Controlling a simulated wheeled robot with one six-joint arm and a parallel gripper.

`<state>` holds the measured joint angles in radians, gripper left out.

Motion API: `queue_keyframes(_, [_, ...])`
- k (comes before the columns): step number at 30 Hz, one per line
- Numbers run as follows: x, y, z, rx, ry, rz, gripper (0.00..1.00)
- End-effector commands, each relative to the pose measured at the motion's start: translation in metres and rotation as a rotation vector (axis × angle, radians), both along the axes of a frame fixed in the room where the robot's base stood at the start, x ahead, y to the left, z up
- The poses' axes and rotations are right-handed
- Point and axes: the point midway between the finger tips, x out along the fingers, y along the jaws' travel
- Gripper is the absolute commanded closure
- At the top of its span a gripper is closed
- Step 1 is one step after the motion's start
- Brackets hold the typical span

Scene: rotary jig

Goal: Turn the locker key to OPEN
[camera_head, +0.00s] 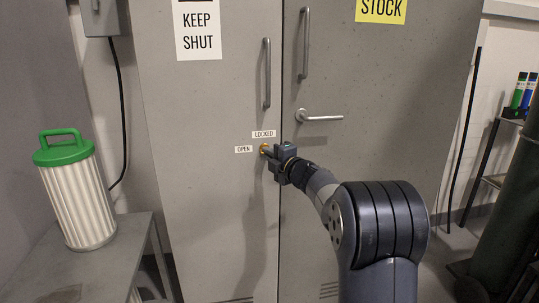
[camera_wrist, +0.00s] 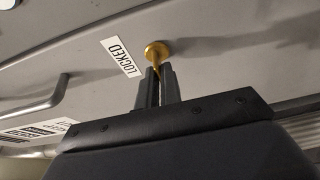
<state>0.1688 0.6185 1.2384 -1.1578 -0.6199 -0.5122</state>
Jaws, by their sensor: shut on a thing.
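The grey locker (camera_head: 210,200) has a brass key in a brass lock (camera_head: 264,148) on its left door. A LOCKED label (camera_head: 263,134) is just above the lock and an OPEN label (camera_head: 243,149) is to its left. My gripper (camera_head: 271,156) reaches the lock from the lower right. In the wrist view, my gripper's two dark fingers (camera_wrist: 159,88) are closed around the brass key (camera_wrist: 157,70), below the round lock face (camera_wrist: 157,50). The LOCKED label (camera_wrist: 121,56) shows left of it. The fingers hide most of the key, so its exact angle is hard to tell.
A lever handle (camera_head: 320,116) sticks out of the right door, just above my gripper. Vertical bar handles (camera_head: 267,75) are higher up. A green-topped pleated filter (camera_head: 76,190) stands on a bench (camera_head: 85,265) at left. A shelf with bottles (camera_head: 518,92) is at right.

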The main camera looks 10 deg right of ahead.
Motion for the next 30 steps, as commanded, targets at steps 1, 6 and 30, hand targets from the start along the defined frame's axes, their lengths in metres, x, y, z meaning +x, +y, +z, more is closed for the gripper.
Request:
queue_keyframes(1, [0.0, 0.0, 0.0, -0.002, -0.001, 0.001, 1.0])
queue_keyframes(6, [0.0, 0.0, 0.0, -0.001, 0.0, 0.001, 0.84])
queue_keyframes(30, [-0.055, -0.023, 0.001, 0.001, -0.001, -0.002, 0.73])
